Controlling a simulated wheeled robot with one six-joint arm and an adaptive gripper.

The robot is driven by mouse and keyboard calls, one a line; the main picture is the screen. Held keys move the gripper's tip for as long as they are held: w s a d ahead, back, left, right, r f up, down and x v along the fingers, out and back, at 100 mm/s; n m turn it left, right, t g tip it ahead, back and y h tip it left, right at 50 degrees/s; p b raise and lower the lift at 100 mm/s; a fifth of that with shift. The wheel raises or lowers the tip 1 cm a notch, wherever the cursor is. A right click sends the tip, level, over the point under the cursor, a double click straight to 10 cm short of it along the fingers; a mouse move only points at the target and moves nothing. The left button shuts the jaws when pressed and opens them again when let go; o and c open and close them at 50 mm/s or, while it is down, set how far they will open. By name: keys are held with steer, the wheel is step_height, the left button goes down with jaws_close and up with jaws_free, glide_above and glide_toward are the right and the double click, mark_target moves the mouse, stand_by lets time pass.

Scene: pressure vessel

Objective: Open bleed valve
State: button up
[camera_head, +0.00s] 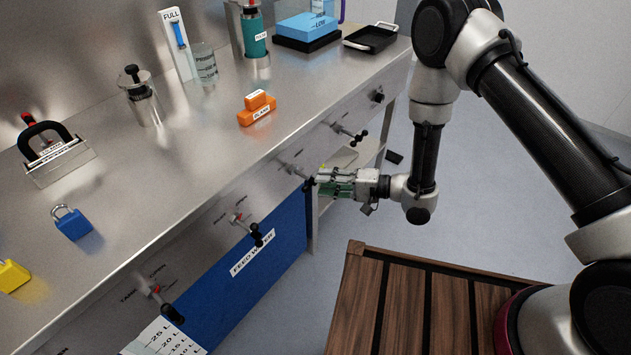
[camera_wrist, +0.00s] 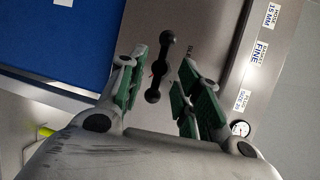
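The valve handle in front of my gripper is a black bar with ball ends. In the wrist view this handle (camera_wrist: 156,72) stands between the fingers, near a partly hidden label that begins "BLE". It appears apart from both fingers, with gaps on each side. In the head view the handle (camera_head: 308,185) is on the cabinet front, right at my fingertips. My gripper (camera_head: 321,181) points left at the cabinet. In the wrist view my gripper (camera_wrist: 161,75) is open, with green-padded fingers either side of the bar. How deep the bar sits between them is hard to tell.
Other black-handled valves sit along the cabinet front: one (camera_head: 250,229) above the blue feed water panel (camera_head: 283,243), one (camera_head: 163,301) nearer, one (camera_head: 350,132) farther back. A small gauge (camera_wrist: 240,129) shows at the wrist view's right. A slatted wooden platform (camera_head: 410,305) lies below my arm.

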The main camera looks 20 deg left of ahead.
mark_target(314, 183)
steer(key=shift+a+f, duration=0.2)
steer(key=shift+a, duration=0.8)
steer(key=shift+a+f, duration=0.15)
steer(key=shift+a, duration=0.85)
jaws_close()
steer(key=shift+s, duration=0.1)
